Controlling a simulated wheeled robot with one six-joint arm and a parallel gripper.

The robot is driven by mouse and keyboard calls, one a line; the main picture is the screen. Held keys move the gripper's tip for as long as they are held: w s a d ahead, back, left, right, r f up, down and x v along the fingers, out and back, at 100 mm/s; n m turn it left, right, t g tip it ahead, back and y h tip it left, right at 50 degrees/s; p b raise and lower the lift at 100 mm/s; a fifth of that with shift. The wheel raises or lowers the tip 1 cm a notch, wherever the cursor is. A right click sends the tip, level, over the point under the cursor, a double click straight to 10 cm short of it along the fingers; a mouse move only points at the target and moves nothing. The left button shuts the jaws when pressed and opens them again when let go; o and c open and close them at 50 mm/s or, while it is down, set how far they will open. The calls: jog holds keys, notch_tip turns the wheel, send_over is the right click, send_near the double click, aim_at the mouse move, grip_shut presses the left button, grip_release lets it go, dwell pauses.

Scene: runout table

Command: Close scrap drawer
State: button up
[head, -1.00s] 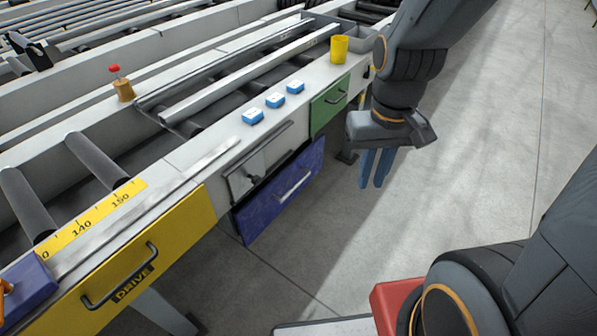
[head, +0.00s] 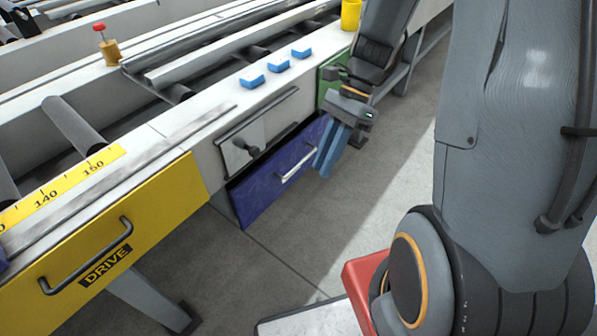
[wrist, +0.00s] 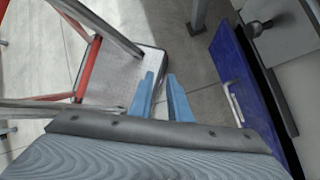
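The blue drawer (head: 275,178) stands pulled out from the side of the grey table, with a dark gap behind its top edge. Its front carries a pale bar handle (head: 298,163). No scrap label is readable. My gripper (head: 329,158) hangs in front of the drawer's right end, and its blue fingers overlap that end in the head view. In the wrist view the fingers (wrist: 160,76) are a little apart with nothing between them. The blue drawer front also shows there (wrist: 243,80), to the right of the fingers and apart from them, with its handle (wrist: 233,103).
A grey panel with a dark knob (head: 240,146) sits above the blue drawer. A yellow DRIVE drawer (head: 125,235) is at left and a green drawer (head: 326,85) behind my gripper. A red-framed step (wrist: 88,68) stands left in the wrist view. Floor lies clear before the drawer.

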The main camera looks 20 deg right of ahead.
jog(key=w+d+f+m+y+b, duration=0.1)
jog(key=w+f+m+y+b, duration=0.4)
jog(key=w+f+m+b, duration=0.4)
jog(key=m+t+y+b, duration=0.5)
jog(key=m+t+y, duration=0.1)
jog(key=m, duration=0.8)
send_near(301, 161)
jog(key=a, duration=0.4)
jog(key=w+a+f, duration=0.1)
jog(key=a, duration=0.4)
jog(key=shift+w+a+f, duration=0.25)
jog(key=shift+w+f, duration=0.1)
jog(key=shift+f, duration=0.05)
grip_shut()
